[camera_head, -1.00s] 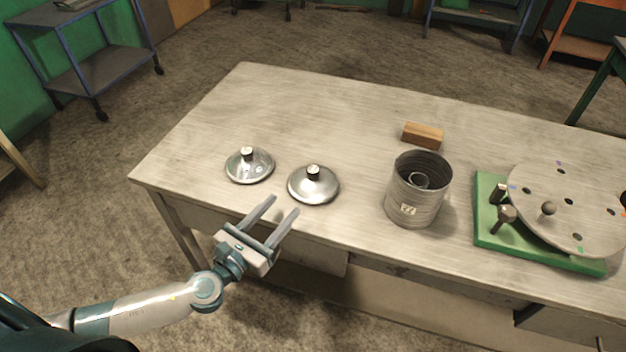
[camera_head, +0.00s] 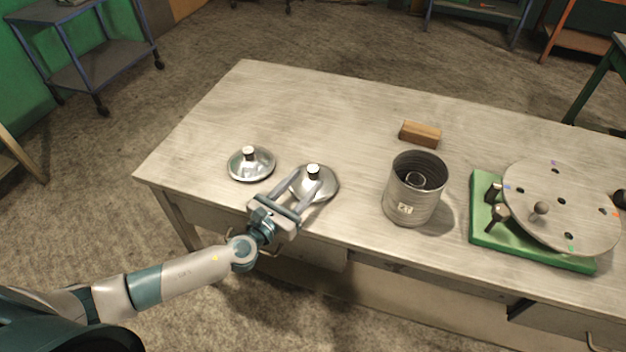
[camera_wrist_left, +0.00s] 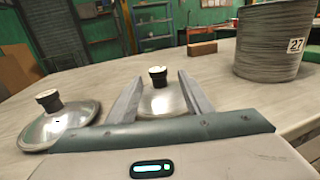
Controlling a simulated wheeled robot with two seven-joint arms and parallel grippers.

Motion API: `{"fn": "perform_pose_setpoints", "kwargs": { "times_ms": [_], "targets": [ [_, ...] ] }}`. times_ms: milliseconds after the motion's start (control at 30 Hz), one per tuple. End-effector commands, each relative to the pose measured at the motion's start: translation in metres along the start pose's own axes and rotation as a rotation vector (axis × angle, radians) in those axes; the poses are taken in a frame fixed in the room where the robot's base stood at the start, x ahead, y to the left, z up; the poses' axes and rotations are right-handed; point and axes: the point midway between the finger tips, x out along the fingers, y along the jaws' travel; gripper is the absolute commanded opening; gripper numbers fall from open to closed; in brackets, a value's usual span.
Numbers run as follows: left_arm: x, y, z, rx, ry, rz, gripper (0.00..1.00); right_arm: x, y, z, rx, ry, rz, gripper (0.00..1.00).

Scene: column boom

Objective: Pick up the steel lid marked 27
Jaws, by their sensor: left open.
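Two round steel lids with dark, white-topped knobs lie on the table. The right lid (camera_head: 325,189) is in front of my left gripper (camera_head: 304,176), which is open with its fingers over the lid, one on each side of the knob. In the left wrist view this lid (camera_wrist_left: 163,100) shows between the two fingers (camera_wrist_left: 158,88), its knob apart from both. The left lid (camera_head: 240,168) lies beside it, also seen in the left wrist view (camera_wrist_left: 60,128). No number is readable on either lid. My right gripper is not seen.
A grey ribbed canister (camera_head: 412,195), labelled 27 in the left wrist view (camera_wrist_left: 272,50), stands right of the lids. A wooden block (camera_head: 420,134) lies behind it. A green base (camera_head: 487,235) with a round holed disc (camera_head: 575,205) stands at right. The table's back left (camera_head: 270,100) is clear.

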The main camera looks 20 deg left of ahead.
Motion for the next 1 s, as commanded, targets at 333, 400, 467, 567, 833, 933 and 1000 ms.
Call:
{"fn": "perform_pose_setpoints", "kwargs": {
  "times_ms": [333,400,467,567,833,933,1000],
  "targets": [
    [0.025,0.002,-0.002,0.002,-0.001,0.000,0.46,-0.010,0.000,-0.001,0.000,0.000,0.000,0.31],
    [0.033,0.003,-0.004,0.001,0.000,0.000,0.46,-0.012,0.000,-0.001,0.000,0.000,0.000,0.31],
    [0.041,0.003,-0.003,0.000,-0.001,0.001,0.46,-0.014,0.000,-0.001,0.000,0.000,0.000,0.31],
    [0.049,0.003,-0.005,0.001,0.000,0.000,0.46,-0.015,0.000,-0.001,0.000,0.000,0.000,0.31],
    [0.052,0.003,-0.006,-0.001,0.001,0.000,0.46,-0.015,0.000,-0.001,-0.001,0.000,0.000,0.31],
    [0.051,0.003,-0.006,-0.001,0.001,0.000,0.46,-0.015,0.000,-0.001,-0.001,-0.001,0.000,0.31],
    [0.051,0.003,-0.006,-0.001,0.001,0.000,0.46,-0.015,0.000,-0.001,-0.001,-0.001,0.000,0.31]
  ]
}}
